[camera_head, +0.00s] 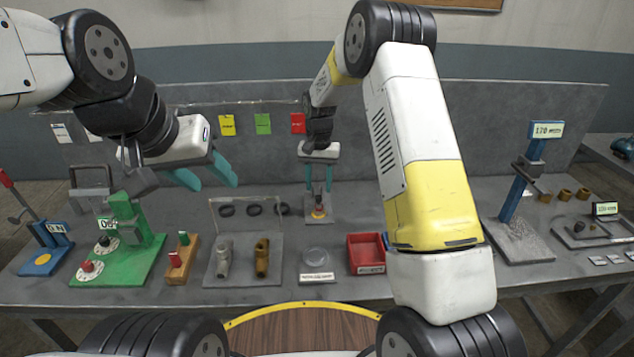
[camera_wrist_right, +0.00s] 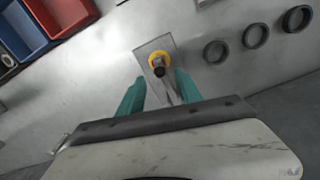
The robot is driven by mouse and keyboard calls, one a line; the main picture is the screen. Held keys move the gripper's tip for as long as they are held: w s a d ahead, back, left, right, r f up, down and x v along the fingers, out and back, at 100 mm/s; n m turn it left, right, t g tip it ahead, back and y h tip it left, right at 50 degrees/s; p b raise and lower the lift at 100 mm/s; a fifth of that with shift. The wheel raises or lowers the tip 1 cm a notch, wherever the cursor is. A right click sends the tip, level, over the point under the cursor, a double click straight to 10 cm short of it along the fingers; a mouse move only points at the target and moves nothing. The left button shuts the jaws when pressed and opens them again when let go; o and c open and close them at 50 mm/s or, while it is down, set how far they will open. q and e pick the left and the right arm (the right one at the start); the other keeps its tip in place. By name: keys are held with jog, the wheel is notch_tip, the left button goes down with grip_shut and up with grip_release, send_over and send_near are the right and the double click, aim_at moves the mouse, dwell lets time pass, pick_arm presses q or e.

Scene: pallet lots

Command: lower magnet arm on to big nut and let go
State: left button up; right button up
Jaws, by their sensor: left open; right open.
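My right gripper (camera_head: 318,182) is open and points down over a small grey plate (camera_head: 327,218) at the back middle of the bench. On this plate is a yellow, nut-like piece (camera_head: 318,213), with a dark upright part (camera_head: 318,200) above it, probably the magnet arm. In the right wrist view the yellow piece (camera_wrist_right: 158,59) and a dark round end (camera_wrist_right: 159,71) lie just beyond the spread teal fingers of the right gripper (camera_wrist_right: 160,92). I cannot tell whether the dark part touches the yellow piece. My left gripper (camera_head: 206,178) is open and empty, above the left of the bench.
A red bin (camera_head: 366,254), a clear dish (camera_head: 316,256) and a plate with two pipe fittings (camera_head: 262,258) stand in front. Black rings (camera_head: 254,210) are left of the small plate. A green stand (camera_head: 125,225) is at left; a blue post gauge (camera_head: 524,180) at right.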

aim_at(319, 196)
jog(key=shift+f, duration=2)
grip_shut()
